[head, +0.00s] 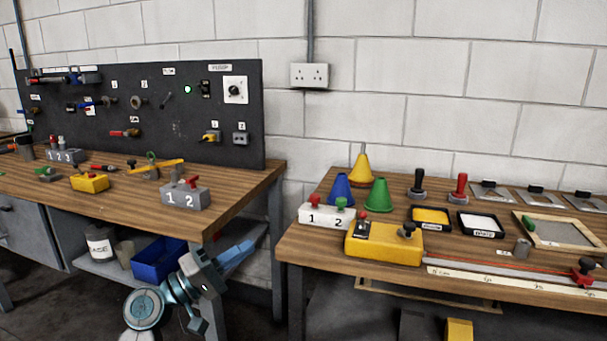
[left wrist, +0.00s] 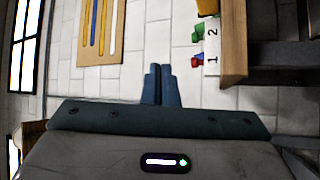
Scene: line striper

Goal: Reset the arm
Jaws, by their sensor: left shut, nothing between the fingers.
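My left arm comes up from the bottom of the head view, with its blue-grey gripper (head: 238,256) in front of the gap between the two benches, below their tops. The gripper points up and to the right. In the left wrist view its two fingers (left wrist: 162,84) are together, shut with nothing between them. The gripper touches nothing that I can see. My right gripper is in neither view.
The left bench (head: 240,185) carries a tool pegboard (head: 150,80) and a grey 1-2 block (head: 185,195). The right bench (head: 330,252) holds cones, a yellow box (head: 375,245) and a white 1-2 block (head: 322,217). A blue bin (head: 158,262) sits under the left bench.

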